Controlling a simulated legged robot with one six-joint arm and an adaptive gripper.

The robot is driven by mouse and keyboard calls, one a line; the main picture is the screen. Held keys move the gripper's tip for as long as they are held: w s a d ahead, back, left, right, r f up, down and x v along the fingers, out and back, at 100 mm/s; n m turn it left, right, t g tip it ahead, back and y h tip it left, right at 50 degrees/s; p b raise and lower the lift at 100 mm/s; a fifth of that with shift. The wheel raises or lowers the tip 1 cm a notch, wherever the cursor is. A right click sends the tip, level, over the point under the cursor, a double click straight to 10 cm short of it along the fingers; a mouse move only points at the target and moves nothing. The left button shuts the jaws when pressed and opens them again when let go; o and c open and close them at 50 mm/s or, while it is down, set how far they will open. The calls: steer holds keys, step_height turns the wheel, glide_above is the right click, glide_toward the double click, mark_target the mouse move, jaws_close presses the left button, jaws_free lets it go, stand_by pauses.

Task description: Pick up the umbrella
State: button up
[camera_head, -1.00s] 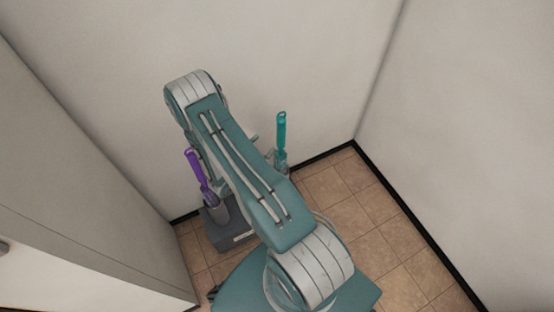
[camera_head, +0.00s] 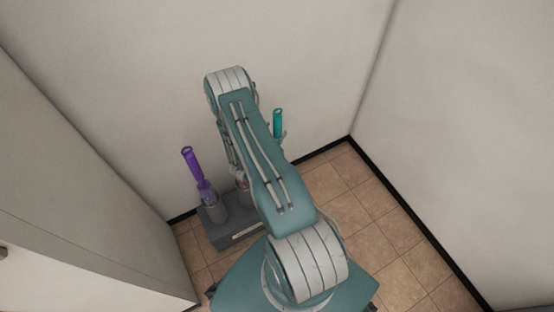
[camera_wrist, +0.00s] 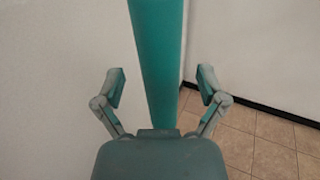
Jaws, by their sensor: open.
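A teal umbrella (camera_head: 278,122) stands upright in the corner area, its lower part hidden behind my arm in the head view. In the wrist view the teal umbrella (camera_wrist: 158,60) rises between the two fingers. My gripper (camera_wrist: 160,88) is open, with a finger on each side of the umbrella and a gap on both sides. A purple umbrella (camera_head: 193,165) stands in a grey stand (camera_head: 218,232) to the left, leaning slightly.
White walls meet at a corner behind the stand, with a dark baseboard (camera_head: 400,210). The tiled floor (camera_head: 365,215) is bare on the right. A pale panel (camera_head: 70,180) stands close on the left.

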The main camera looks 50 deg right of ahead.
steer(key=shift+w+d, duration=0.1)
steer(key=shift+d, duration=0.55)
jaws_close()
steer(key=shift+r, duration=0.1)
